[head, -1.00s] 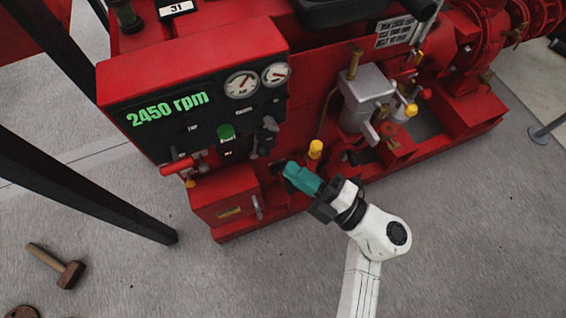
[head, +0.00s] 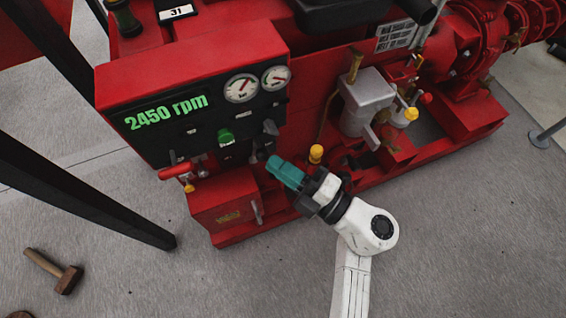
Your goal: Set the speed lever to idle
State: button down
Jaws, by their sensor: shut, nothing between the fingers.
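The red engine housing carries a black control panel (head: 190,143) whose green display (head: 166,112) reads 2450 rpm. A red-handled lever (head: 176,170) sticks out at the panel's lower left. A grey switch or lever (head: 270,127) sits on its lower right, with another small grey one (head: 253,154) below it. The labels are too small to read, so I cannot tell which is the speed lever. My gripper (head: 274,164), with teal fingers, is shut and empty. In the picture it lies just below and right of the grey controls. Any contact is unclear.
A green button (head: 226,137) and two round gauges (head: 258,82) share the panel. A yellow-capped fitting (head: 316,153) is close to my gripper. A black post (head: 85,165) stands at the left. A mallet (head: 55,270) lies on the open grey floor.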

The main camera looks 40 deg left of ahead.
jog(key=s+n+h+p, duration=0.1)
jog(key=p, duration=0.1)
jog(key=s+a+n+h+p, duration=0.1)
jog(key=n+p, duration=0.1)
jog(key=p, duration=0.1)
jog(key=s+n+h+p, duration=0.1)
jog(key=s+n+p, duration=0.1)
jog(key=p, duration=0.1)
jog(key=shift+s+a+r+h, duration=0.1)
jog(key=shift+a+r+h, duration=0.2)
jog(key=shift+a+r, duration=0.05)
jog(key=shift+d, duration=0.1)
